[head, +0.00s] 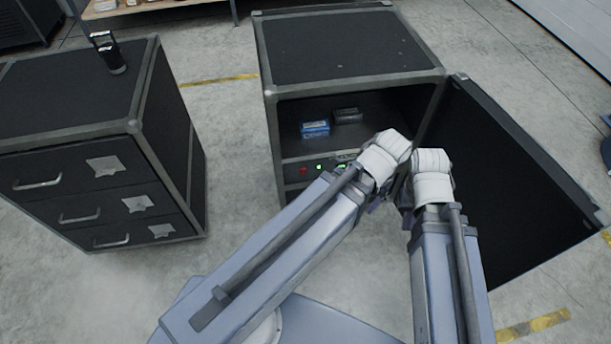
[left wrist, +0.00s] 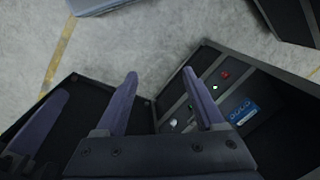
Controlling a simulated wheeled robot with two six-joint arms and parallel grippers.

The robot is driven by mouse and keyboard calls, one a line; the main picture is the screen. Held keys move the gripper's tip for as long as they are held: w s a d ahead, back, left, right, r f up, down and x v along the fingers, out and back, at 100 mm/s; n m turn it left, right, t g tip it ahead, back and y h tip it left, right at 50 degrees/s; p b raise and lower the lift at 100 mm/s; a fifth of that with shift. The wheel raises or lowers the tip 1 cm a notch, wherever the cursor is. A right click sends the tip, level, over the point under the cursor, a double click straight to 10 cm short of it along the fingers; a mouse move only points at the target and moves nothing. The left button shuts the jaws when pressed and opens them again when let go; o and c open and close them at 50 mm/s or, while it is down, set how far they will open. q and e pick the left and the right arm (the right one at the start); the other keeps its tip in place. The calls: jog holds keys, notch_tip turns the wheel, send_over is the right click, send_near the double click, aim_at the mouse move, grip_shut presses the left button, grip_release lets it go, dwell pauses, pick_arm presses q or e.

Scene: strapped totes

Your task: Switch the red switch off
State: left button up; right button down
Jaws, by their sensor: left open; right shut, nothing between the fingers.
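The red switch (head: 303,171) is at the left end of a dark panel (head: 292,183) below the open compartment of the middle cabinet. It also shows as a small red spot in the left wrist view (left wrist: 225,74); its position is too small to tell. My left gripper (left wrist: 162,88) is open and empty, its two purple fingers apart, one overlapping the panel in view. In the head view my left forearm ends just right of the switch and largely hides this gripper. My right gripper (head: 406,197) is shut and empty beside it, mostly hidden behind its wrist.
Green lights (head: 319,167) sit right of the switch. A blue box (head: 315,128) and a dark box (head: 347,115) lie in the compartment. The cabinet's door (head: 510,180) stands open at right. A drawer cabinet (head: 85,130) stands left; floor between is clear.

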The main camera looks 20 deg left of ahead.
pick_arm(q)
jog(key=w+a+f+n+y+b, duration=0.1)
jog(key=w+a+f+n+b, duration=0.1)
jog(key=w+f+n+b, duration=0.1)
jog(key=w+a+f+n+y+b, duration=0.1)
jog(key=w+a+f+n+b, duration=0.2)
jog(key=f+n+b, duration=0.2)
jog(key=w+a+f+n+t+b, duration=0.1)
jog(key=w+a+f+n+b, duration=0.2)
jog(key=f+b, duration=0.4)
jog(key=shift+w+a+n+y, duration=0.15)
jog(key=shift+w+n+y, duration=0.3)
jog(key=shift+n, duration=0.65)
jog(key=c, duration=1)
jog(key=w+a+f+n+y+b, duration=0.1)
jog(key=w+a+f+n+b, duration=0.1)
jog(key=f+n+b, duration=0.1)
jog(key=w+a+f+n+y+b, duration=0.1)
jog(key=w+a+f+n+b, duration=0.2)
jog(key=n+b, duration=0.2)
jog(key=w+a+f+n+t+y+b, duration=0.1)
jog(key=w+a+f+n+b, duration=0.1)
jog(key=a+f+n+b, duration=0.1)
jog(key=shift+w+a+f+n+b, duration=0.2)
jog(key=shift+f+n+b, duration=0.15)
jog(key=shift+b, duration=0.35)
grip_shut()
jog(key=shift+w+a+n, duration=0.15)
jog(key=shift+a+n, duration=0.15)
jog(key=shift+n, duration=0.15)
